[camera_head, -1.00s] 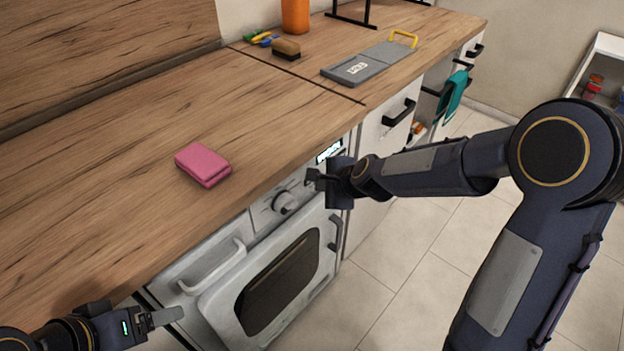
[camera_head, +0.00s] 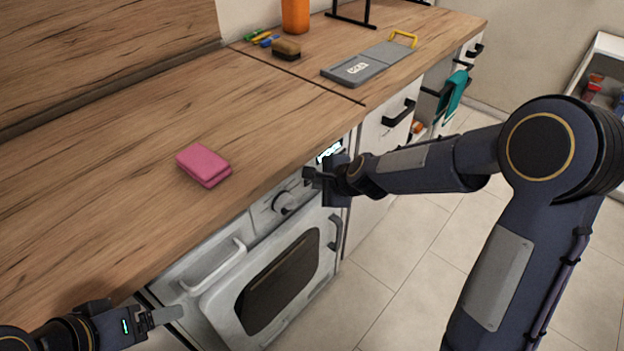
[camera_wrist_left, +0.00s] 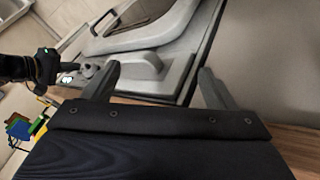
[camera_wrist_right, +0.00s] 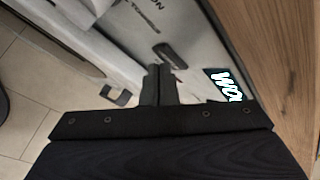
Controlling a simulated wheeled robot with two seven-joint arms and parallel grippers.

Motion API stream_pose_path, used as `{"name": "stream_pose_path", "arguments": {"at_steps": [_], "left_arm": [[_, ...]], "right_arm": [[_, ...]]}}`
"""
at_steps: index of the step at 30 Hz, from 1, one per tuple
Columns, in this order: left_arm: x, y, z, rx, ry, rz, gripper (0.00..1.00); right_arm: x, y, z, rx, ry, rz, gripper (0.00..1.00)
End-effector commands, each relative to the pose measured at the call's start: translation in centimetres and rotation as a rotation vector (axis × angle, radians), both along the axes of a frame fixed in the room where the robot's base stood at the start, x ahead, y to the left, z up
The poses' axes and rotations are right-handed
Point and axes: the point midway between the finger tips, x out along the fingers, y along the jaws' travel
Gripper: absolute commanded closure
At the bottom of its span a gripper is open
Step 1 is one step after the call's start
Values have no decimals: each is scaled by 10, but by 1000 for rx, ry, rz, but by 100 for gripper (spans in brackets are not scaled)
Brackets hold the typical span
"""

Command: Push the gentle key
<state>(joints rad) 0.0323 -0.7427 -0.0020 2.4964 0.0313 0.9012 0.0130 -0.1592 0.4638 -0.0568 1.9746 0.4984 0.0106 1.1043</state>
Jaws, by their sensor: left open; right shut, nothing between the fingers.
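My right gripper (camera_head: 308,177) is shut and empty in front of the appliance's control panel, close to the lit display (camera_head: 329,152). In the right wrist view, the closed fingertips (camera_wrist_right: 158,68) are beside a dark oblong key (camera_wrist_right: 171,56) on the pale panel. I cannot tell whether they touch it. Lettering near that key is too unclear to read, so I cannot confirm which one is the gentle key. The bright display (camera_wrist_right: 227,86) is right of the fingers. My left gripper (camera_head: 170,317) is open and empty near the counter's front edge; its fingers show in the left wrist view (camera_wrist_left: 160,72).
A round knob (camera_head: 283,203) and the white appliance door (camera_head: 280,280) are below the counter (camera_head: 110,180). A grey board (camera_head: 368,64) and brown brush (camera_head: 286,49) are farther back. Floor at right is clear.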

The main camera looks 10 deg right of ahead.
Motion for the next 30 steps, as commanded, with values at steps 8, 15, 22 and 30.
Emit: {"name": "stream_pose_path", "arguments": {"at_steps": [8,15,22,30], "left_arm": [[0,0,1,0,0,0,21],[0,0,-1,0,0,0,21],[0,0,-4,0,0,0,21],[0,0,-6,0,0,0,21]], "right_arm": [[2,2,0,0,0,0,100],[-1,-2,0,0,-1,0,100],[-8,-6,0,0,0,0,100],[-9,-8,0,1,-1,-1,100]]}}
